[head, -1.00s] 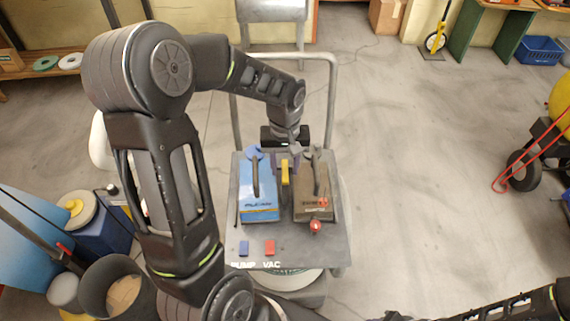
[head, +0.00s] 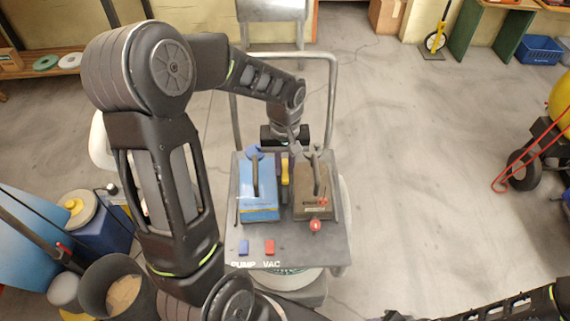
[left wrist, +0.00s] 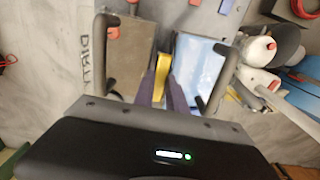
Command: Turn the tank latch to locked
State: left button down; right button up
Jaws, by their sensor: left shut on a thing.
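The yellow latch (head: 285,172) stands between a blue box (head: 258,203) and a brown box (head: 312,207) on a grey cart top (head: 300,251). My left gripper (head: 284,180) reaches down from the far side, with its purple-grey fingers shut on the latch. In the left wrist view, the two fingers (left wrist: 165,92) close around the yellow latch (left wrist: 163,66), partly hiding it. Any locked or unlocked marking is hidden or too small to read.
Both boxes have raised dark handles close to the gripper. A red round knob (head: 315,225) is at the brown box's front. Blue (head: 244,247) and red (head: 270,247) blocks sit near the PUMP and VAC labels. Floor right of the cart is clear.

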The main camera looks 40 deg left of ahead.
pick_arm(q)
jog(key=shift+m, duration=0.4)
jog(key=m, duration=0.3)
jog(key=shift+b, duration=0.4)
jog(key=m, duration=0.4)
jog(key=shift+m, duration=0.4)
jog(key=m, duration=0.4)
jog(key=shift+m, duration=0.3)
jog(key=m, duration=0.4)
jog(key=shift+m, duration=0.4)
jog(key=c, duration=1.4)
grip_release()
jog(key=shift+o, duration=0.2)
